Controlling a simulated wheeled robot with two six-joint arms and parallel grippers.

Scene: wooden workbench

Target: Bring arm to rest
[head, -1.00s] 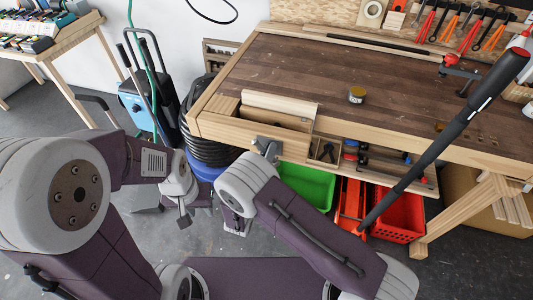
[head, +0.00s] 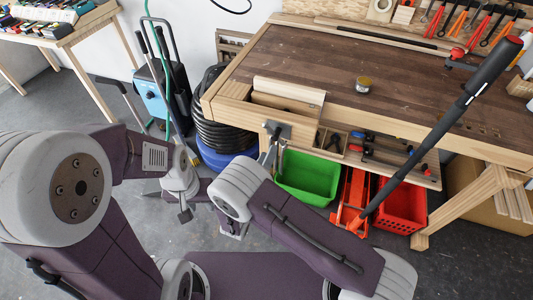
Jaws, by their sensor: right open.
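My left arm comes in from the left, folded. Its gripper (head: 184,213) hangs above the grey floor, left of centre, and nothing shows in it; its jaws are too small to judge. My right arm crosses the lower middle, bent at a large grey joint. My right gripper (head: 233,231) hangs just below that joint, partly hidden by the arm. It is open, with no object visible in it. Both grippers are apart from the workbench (head: 300,60), in front of its left end.
A metal vise (head: 276,132) sticks out from the bench front. A green bin (head: 308,180) and a red crate (head: 402,205) stand under the bench. A black-handled red tool (head: 440,125) rises before it. A blue machine (head: 152,95) and black coiled hose (head: 215,112) stand at left.

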